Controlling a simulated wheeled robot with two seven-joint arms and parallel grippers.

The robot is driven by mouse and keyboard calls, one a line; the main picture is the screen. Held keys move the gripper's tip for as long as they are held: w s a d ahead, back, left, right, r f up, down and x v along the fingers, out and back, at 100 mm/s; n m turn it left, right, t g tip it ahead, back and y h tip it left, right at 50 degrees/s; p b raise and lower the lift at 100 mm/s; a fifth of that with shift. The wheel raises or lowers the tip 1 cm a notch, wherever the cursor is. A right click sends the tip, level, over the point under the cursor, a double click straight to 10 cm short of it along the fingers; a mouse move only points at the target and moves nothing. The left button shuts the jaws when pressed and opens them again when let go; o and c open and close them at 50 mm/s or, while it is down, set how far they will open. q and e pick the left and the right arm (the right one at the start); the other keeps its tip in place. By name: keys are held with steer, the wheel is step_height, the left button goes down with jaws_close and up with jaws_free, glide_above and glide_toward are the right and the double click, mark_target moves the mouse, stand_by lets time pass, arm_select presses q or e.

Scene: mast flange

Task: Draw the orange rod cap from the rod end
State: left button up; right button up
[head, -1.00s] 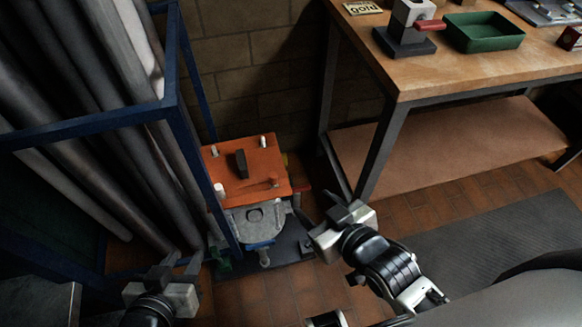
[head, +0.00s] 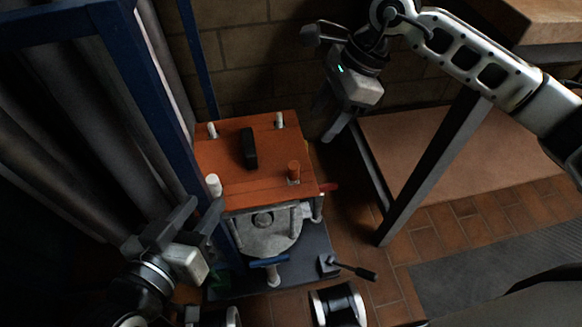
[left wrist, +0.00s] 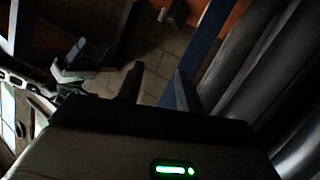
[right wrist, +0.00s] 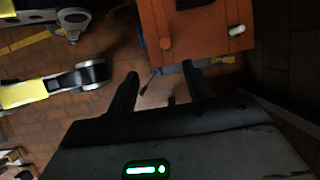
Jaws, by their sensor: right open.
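The orange rod cap (head: 293,170) stands upright at the front right corner of the orange plate (head: 225,180). The other corners show white rod ends (head: 213,184). In the right wrist view the cap (right wrist: 165,44) appears as a small round orange shape near the plate's edge, beyond the fingers. My right gripper (head: 336,128) is open and empty, held to the right of the plate's back right side, apart from the cap. My left gripper (head: 190,222) is open and empty, left of the plate's front, near the blue frame; its spread fingers show in the left wrist view (left wrist: 156,85).
A black handle (head: 249,148) rises from the plate. A blue rack (head: 160,90) with large grey pipes stands close on the left. A grey base (head: 310,255) with a black lever (head: 355,270) lies below. A workbench leg (head: 435,165) stands right.

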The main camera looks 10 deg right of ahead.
steer(key=b, duration=0.3)
glide_toward(294, 165)
steer(key=x, duration=0.5)
steer(key=shift+s+a, duration=0.25)
steer(key=shift+s, duration=0.15)
steer(key=x, duration=0.1)
steer(key=b+x, duration=0.1)
steer(key=x, duration=0.2)
steer(key=shift+w+d+f+b, duration=0.1)
steer(key=shift+w+f+b, duration=0.3)
steer(key=shift+f, duration=0.2)
steer(key=shift+r, duration=0.1)
steer(key=c, duration=0.9)
arm_select(q)
steer(key=shift+w+d+r+n+t+h, duration=0.25)
steer(key=shift+d+r+n+t+h, duration=0.4)
steer(key=shift+r+n+h, duration=0.25)
arm_select(e)
steer(key=shift+c, duration=0.7)
